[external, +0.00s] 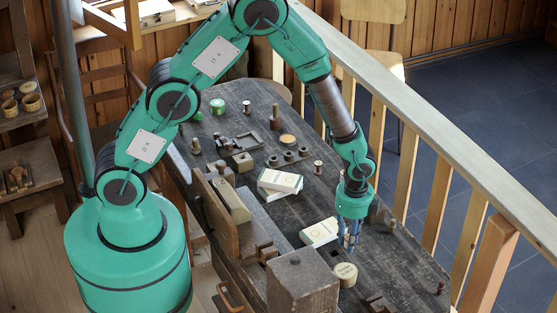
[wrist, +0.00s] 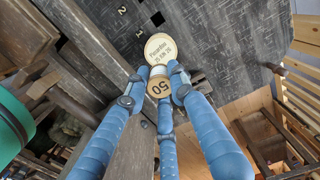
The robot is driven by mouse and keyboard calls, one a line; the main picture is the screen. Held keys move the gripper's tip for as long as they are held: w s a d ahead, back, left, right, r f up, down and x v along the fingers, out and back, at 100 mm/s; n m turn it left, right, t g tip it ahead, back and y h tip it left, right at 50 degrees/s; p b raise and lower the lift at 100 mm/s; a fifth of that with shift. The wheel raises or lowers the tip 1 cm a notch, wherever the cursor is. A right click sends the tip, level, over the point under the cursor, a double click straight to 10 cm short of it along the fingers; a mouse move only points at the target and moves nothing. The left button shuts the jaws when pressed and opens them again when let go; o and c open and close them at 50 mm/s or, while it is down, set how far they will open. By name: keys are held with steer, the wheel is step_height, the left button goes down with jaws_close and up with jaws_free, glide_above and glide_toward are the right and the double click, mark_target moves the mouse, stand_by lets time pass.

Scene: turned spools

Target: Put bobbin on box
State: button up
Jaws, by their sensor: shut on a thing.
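My gripper (external: 350,240) has blue fingers and points down over the right part of the dark workbench. In the wrist view my gripper (wrist: 161,84) is shut on a small bobbin (wrist: 159,87), whose round tan end reads 50. In the external view the fingers mostly hide the bobbin. A round cream-lidded box (wrist: 160,48) with printed text shows just beyond the bobbin; it is also in the external view (external: 345,271), below the gripper. I cannot tell whether bobbin and lid touch. A white carton (external: 319,232) lies left of the gripper.
More white cartons (external: 279,182) lie farther back on the bench (external: 385,262). Several spools and small turned pieces (external: 288,155) stand beyond them. A large dark wooden block (external: 302,281) is at the front, left of the round box. A wooden railing (external: 440,135) runs along the right.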

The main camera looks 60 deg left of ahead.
glide_above(349, 276)
steer(key=shift+d+f, duration=0.1)
steer(key=shift+f, duration=2.8)
steer(key=shift+f+p, duration=0.3)
steer(key=shift+f, duration=1.8)
steer(key=shift+f, duration=0.15)
steer(key=o, duration=0.9)
steer(key=shift+c, duration=0.2)
steer(key=shift+s, duration=0.1)
steer(key=shift+r, duration=0.3)
steer(key=shift+d+r+b, duration=0.1)
steer(key=shift+r+b, duration=0.3)
steer(key=shift+r, duration=5.5)
